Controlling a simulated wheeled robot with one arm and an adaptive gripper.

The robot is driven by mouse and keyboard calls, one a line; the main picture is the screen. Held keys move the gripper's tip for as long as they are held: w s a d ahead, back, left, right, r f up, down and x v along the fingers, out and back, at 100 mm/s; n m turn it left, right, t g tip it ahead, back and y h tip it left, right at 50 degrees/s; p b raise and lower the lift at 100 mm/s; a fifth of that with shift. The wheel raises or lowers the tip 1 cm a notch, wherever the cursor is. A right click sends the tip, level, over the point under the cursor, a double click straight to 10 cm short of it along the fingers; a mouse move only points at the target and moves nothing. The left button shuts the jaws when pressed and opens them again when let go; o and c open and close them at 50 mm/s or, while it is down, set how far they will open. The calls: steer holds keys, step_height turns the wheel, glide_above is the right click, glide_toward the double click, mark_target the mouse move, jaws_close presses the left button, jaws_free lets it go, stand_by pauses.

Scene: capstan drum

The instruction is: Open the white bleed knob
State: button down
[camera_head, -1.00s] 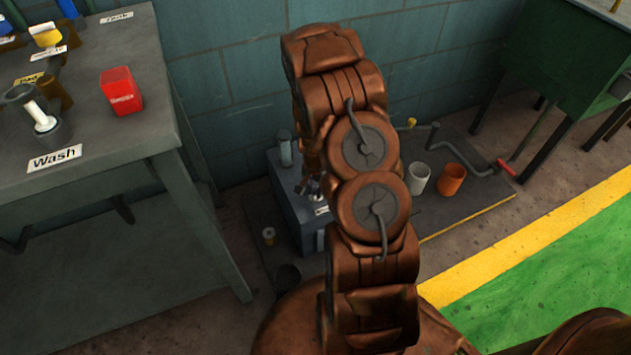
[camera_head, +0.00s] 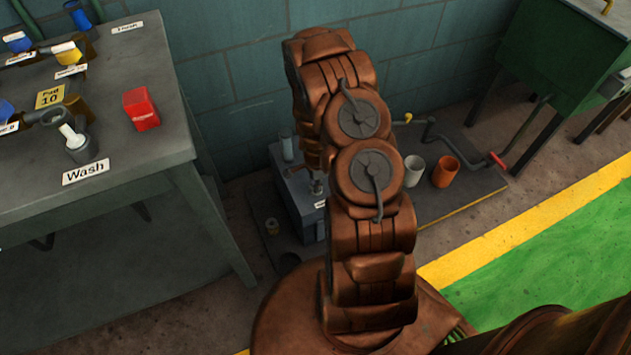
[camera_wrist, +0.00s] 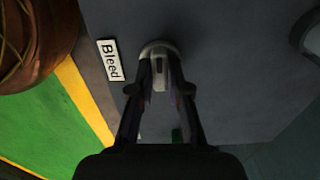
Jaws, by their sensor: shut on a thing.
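In the wrist view, my gripper (camera_wrist: 160,88) points at the top of a dark grey box, with its two fingers shut on the bleed knob (camera_wrist: 158,50). The knob is pale and rounded, and its far part shows beyond the fingertips. A white label reading "Bleed" (camera_wrist: 110,60) lies on the box just left of the knob. In the head view, the grey box (camera_head: 297,190) stands on a low dark platform by the wall. My arm hides much of the box there, and the fingertips are too small to make out.
A grey bench (camera_head: 100,205) stands at left with a red box (camera_head: 141,109) and a "Wash" label (camera_head: 86,172). A white cup (camera_head: 414,171), an orange cup (camera_head: 446,172) and a red-handled crank (camera_head: 497,160) are right of my arm. Green-painted floor is clear at right.

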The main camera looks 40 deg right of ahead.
steer(key=shift+d, duration=0.1)
stand_by(0.4)
steer(key=c, duration=1.1)
jaws_free()
steer(key=shift+r, duration=6)
